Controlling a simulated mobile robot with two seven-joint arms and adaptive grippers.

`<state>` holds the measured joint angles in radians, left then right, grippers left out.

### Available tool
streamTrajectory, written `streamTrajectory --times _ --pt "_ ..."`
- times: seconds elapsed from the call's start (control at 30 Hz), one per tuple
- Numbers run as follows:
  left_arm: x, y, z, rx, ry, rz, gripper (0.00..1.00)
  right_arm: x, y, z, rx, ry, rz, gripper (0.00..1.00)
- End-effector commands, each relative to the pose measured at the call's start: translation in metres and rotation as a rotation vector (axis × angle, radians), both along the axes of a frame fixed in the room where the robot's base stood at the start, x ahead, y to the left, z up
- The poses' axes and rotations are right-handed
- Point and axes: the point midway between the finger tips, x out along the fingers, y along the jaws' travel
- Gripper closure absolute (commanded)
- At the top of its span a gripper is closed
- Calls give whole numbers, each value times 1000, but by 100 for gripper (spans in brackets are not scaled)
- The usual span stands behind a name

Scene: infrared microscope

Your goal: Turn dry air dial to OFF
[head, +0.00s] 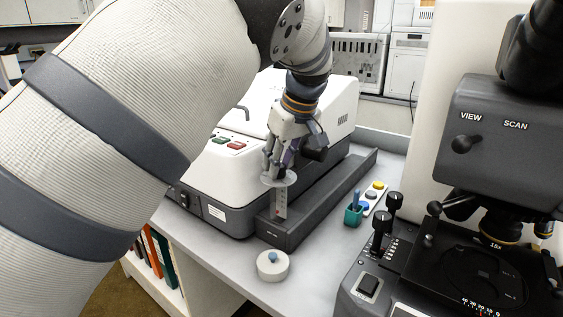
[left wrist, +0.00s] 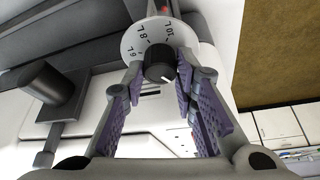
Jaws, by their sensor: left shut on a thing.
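The dry air dial is a pale round disc (head: 283,180) on the front end of a dark grey bar beside the white instrument. In the left wrist view the disc (left wrist: 132,45) carries marks such as 6L, 8L and 10L around a black knob (left wrist: 159,62). A white line on the knob points down, away from the marks that show. My left gripper (head: 274,170) comes down over the dial, its fingers shut on the knob from both sides. The wrist view shows the purple-padded fingers at the knob. No OFF mark can be read. My right gripper is out of view.
The white instrument (head: 255,135) with red and green buttons stands behind my left gripper. A round white piece with a blue knob (head: 273,265) sits near the table's front edge. A teal holder (head: 353,215) and the dark microscope (head: 480,130) stand to the right.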

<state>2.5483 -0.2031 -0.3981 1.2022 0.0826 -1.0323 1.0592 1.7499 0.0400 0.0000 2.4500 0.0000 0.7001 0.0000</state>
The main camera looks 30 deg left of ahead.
Motion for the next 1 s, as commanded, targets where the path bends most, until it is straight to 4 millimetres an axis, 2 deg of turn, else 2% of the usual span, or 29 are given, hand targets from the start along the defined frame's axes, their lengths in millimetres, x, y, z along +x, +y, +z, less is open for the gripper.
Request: streamTrajectory --times 0.3,0.8,0.83,1.0 --pt "0 0 -3 -1 4 90 100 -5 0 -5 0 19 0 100" --pt "0 0 -2 -3 4 104 100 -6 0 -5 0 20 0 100" --pt "0 0 -2 -3 4 104 67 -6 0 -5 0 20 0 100" --pt "0 0 -1 -2 3 104 66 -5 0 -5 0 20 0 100"
